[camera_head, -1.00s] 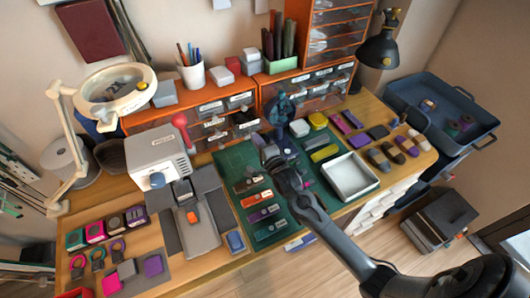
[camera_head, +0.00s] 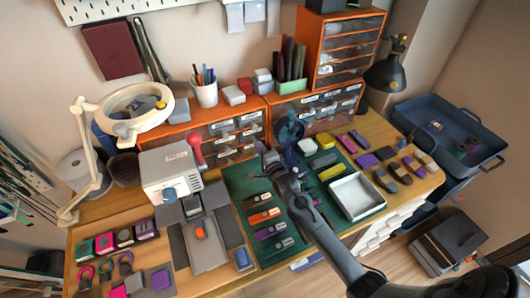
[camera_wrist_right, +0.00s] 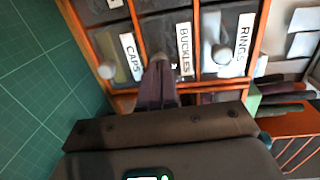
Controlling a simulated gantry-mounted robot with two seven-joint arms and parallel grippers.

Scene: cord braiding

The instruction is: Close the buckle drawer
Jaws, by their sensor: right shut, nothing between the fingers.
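The buckle drawer (camera_wrist_right: 171,33) is the middle of three small drawers in the right wrist view, with a white label reading BUCKLES. Its front looks about in line with its neighbours; I cannot tell whether a gap is left. In the head view my right gripper (camera_head: 270,160) is over the back of the green mat, in front of the orange drawer units. My left gripper is not in view.
The CAPS drawer (camera_wrist_right: 107,45) and RINGS drawer (camera_wrist_right: 228,38) flank it with round knobs. A blue fan-like object (camera_head: 289,128) stands close beside my right gripper. A white tray (camera_head: 357,197) and colored pieces lie on the mat (camera_head: 238,185). A white machine (camera_head: 170,168) stands left.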

